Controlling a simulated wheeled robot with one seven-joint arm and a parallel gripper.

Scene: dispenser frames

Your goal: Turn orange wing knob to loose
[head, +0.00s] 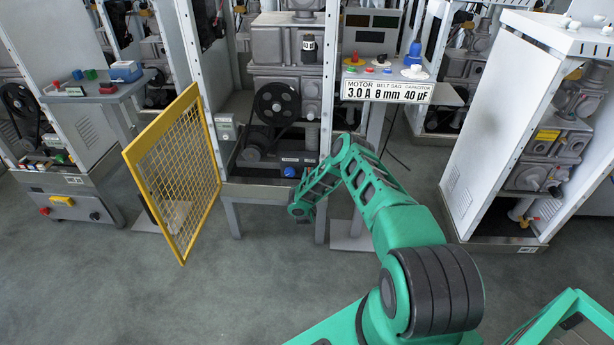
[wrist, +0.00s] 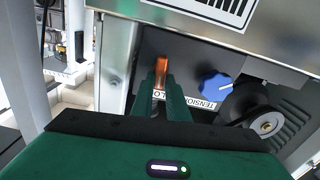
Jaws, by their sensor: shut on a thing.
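The orange wing knob (wrist: 161,67) sits on the dark panel in the wrist view, left of the blue knob. My gripper (wrist: 161,80) is shut on it, with one green finger on each side. The fingers cover the knob's lower part and some of a white label below it; only "LO" can be read. In the head view my arm reaches down in front of the middle machine, and I cannot make out the orange knob there.
A blue knob (wrist: 216,86) with a "TENSION" label is close on the right; it also shows in the head view (head: 289,172). A pulley (wrist: 266,123) lies beyond it. An open yellow mesh door (head: 181,170) stands left of the machine. Grey floor in front is clear.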

